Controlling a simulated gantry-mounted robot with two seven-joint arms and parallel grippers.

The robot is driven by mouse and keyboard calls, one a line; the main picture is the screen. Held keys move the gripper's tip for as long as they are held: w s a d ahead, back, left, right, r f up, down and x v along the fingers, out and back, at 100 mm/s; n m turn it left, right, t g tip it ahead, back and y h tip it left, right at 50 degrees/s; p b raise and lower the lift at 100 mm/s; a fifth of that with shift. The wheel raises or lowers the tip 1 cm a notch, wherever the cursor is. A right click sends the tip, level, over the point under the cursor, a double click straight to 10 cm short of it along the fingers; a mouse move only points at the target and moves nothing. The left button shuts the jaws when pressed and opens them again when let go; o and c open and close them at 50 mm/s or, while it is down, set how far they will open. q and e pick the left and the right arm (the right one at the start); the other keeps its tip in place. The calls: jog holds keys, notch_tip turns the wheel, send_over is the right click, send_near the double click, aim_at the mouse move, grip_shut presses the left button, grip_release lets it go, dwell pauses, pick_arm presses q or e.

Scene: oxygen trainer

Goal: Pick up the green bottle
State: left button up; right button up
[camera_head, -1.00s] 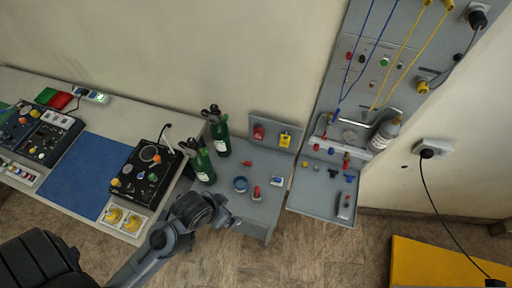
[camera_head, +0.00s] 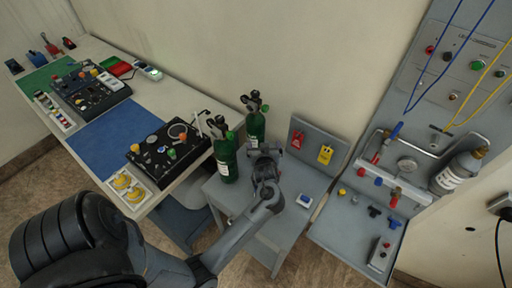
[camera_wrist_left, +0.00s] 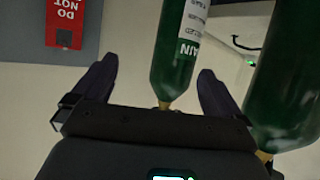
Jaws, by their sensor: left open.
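Two green bottles with dark valve tops stand at the left end of the small grey table. The rear bottle (camera_head: 256,128) is partly hidden by my left gripper, and the front bottle (camera_head: 226,160) stands left of the gripper. My left gripper (camera_head: 265,152) is open and close to the rear bottle. In the left wrist view, which looks upside down, a labelled green bottle (camera_wrist_left: 176,60) shows between the open fingers of the gripper (camera_wrist_left: 158,70). Contact cannot be told. The other bottle (camera_wrist_left: 290,80) is large at the right edge, beside a finger. My right gripper is not in view.
The grey table (camera_head: 290,215) holds a small blue-and-white item (camera_head: 304,200). Its back panel carries a red tag (camera_head: 297,139) and a yellow tag (camera_head: 325,154). A workbench with a black control box (camera_head: 165,150) is left. A wall panel with a grey cylinder (camera_head: 460,170) is right.

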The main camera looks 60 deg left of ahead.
aim_at(257, 137)
pick_arm(q)
jog(key=shift+n+g+y, duration=0.6)
jog(key=shift+g+y, duration=0.1)
jog(key=shift+y, duration=0.1)
jog(key=a+f, duration=0.1)
jog(key=a+f+b, duration=0.1)
jog(key=a, duration=0.1)
jog(key=w+a+f, duration=0.1)
jog(key=a, duration=0.1)
jog(key=shift+a+f, duration=0.15)
jog(key=shift+f, duration=0.15)
jog(key=shift+b+x, duration=0.35)
jog(key=shift+x, duration=2.8)
jog(key=shift+s+f, duration=0.1)
jog(key=shift+s, duration=0.05)
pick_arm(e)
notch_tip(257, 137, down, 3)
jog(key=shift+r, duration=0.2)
pick_arm(q)
jog(key=shift+c, duration=0.3)
jog(key=c, duration=1.7)
jog(key=shift+r, duration=0.35)
jog(key=shift+c, duration=0.3)
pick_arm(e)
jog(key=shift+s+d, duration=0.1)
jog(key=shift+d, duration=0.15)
